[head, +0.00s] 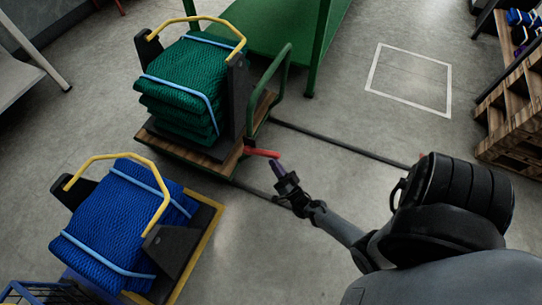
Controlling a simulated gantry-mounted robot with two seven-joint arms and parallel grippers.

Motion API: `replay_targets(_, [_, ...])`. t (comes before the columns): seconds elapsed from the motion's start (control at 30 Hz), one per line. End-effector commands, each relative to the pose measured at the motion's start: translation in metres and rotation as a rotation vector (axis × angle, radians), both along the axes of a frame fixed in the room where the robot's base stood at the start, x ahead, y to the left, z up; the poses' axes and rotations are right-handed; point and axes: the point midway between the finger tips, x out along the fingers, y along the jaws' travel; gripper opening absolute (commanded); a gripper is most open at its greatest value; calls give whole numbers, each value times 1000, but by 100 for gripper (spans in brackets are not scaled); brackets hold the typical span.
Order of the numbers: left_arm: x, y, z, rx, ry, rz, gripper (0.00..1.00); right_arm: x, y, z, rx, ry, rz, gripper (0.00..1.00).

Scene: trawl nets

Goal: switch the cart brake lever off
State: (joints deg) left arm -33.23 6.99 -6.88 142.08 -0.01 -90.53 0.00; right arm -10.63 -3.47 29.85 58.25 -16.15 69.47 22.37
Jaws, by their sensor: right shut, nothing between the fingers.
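The cart (222,160) has a wooden deck with green edges and a green handle (277,85). A red lever (262,153) sticks out to the right from the cart's near right corner. Whether the tips touch the lever I cannot tell. My left gripper is not in view.
Folded green nets (187,80) in a black cradle with a yellow handle sit on the cart. Blue nets (120,215) lie on a yellow-edged base at lower left. A green table (270,35) stands behind. Wooden pallets (515,130) stand at right. A white floor outline (372,70) is empty.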

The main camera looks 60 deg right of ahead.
Motion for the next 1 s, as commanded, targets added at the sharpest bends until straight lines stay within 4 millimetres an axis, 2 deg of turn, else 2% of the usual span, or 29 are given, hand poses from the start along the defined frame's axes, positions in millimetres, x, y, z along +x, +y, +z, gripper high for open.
replay_targets(0.4, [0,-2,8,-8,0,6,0,3,0,9,0,0,0,0])
replay_targets(1.0, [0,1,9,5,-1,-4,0,3,0,10,0,0,0,0])
